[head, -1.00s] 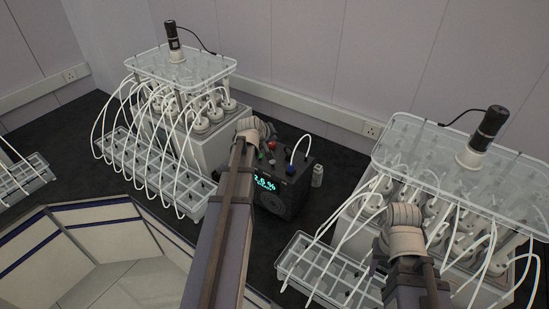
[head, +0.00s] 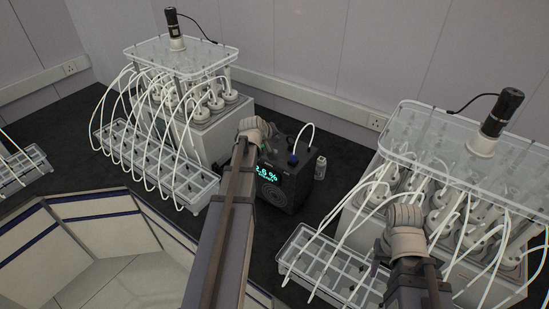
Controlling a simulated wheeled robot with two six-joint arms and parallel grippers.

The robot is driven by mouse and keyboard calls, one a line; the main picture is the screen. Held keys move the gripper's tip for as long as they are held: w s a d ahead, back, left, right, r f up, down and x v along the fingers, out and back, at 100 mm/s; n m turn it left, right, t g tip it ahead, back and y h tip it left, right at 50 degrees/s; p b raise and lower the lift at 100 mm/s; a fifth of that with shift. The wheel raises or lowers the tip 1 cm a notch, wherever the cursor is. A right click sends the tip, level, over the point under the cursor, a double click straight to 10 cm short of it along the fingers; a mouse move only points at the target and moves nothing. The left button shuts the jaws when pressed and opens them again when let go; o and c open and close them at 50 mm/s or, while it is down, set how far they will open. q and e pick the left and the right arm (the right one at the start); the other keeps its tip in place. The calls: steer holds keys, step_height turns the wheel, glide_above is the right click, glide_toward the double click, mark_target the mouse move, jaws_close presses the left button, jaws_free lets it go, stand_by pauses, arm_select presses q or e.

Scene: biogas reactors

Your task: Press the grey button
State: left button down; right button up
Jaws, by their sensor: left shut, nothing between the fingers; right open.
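The black box (head: 286,186) stands on the dark bench between the two reactor units, with a lit cyan display on its front. My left gripper (head: 262,133) is shut and empty, at the box's upper left edge. No grey button can be made out; I cannot tell whether the gripper touches one. A blue fitting (head: 292,159) with a white tube shows on the box's top right. My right gripper (head: 405,214) is open, in front of the right reactor unit, its fingers mostly hidden by the wrist.
The left reactor unit (head: 184,62) and its tube rack (head: 205,188) stand left of the box. The right reactor unit (head: 430,135) and its rack (head: 297,240) stand to the right, near my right arm. A small clear bottle (head: 320,168) stands right beside the box.

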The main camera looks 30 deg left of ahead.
mark_target(276, 150)
arm_select(q)
steer(key=shift+f+b, duration=1.2)
steer(key=shift+f, duration=0.55)
arm_select(e)
steer(key=shift+f, duration=1.75)
arm_select(q)
steer(key=shift+f+b, duration=0.4)
arm_select(e)
steer(key=shift+f, duration=0.4)
arm_select(q)
steer(key=shift+f+b, duration=0.9)
arm_select(e)
steer(key=shift+f, duration=0.9)
arm_select(q)
steer(key=shift+r, duration=0.1)
arm_select(e)
steer(key=shift+r, duration=0.1)
arm_select(q)
steer(key=shift+r+p, duration=1.25)
steer(key=shift+p, duration=0.05)
arm_select(e)
steer(key=shift+r, duration=1.25)
arm_select(q)
steer(key=shift+r, duration=0.1)
arm_select(e)
steer(key=shift+r, duration=0.1)
